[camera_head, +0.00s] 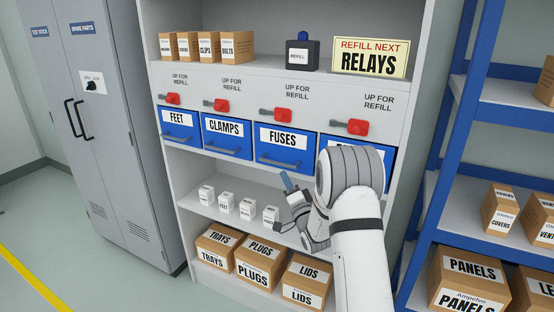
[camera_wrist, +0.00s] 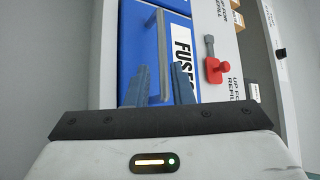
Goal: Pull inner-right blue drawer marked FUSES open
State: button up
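The blue FUSES drawer (camera_head: 266,147) is third from the left in the row and looks shut, its front in line with its neighbours. Its grey bar handle (camera_head: 278,163) runs along the lower front. My gripper (camera_head: 287,182) is just below and in front of this drawer. In the wrist view, the drawer front (camera_wrist: 135,50) lies ahead. The handle (camera_wrist: 162,60) shows between the two blue fingers of my gripper (camera_wrist: 162,82), with gaps on both sides. The fingers are open, and contact with the handle does not show.
FEET (camera_head: 180,124) and CLAMPS (camera_head: 227,138) drawers are to the left; my arm partly hides the rightmost drawer. A red lever (camera_head: 297,114) sits above FUSES. Small white boxes (camera_head: 247,209) stand on the shelf below. A blue rack (camera_head: 440,150) is at right.

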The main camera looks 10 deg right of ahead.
aim_at(278, 163)
jog(key=p+x, duration=0.2)
jog(key=x, duration=0.5)
jog(key=shift+w+a+r, duration=0.1)
jog(key=shift+w+r, duration=0.15)
jog(key=shift+w, duration=0.05)
grip_shut()
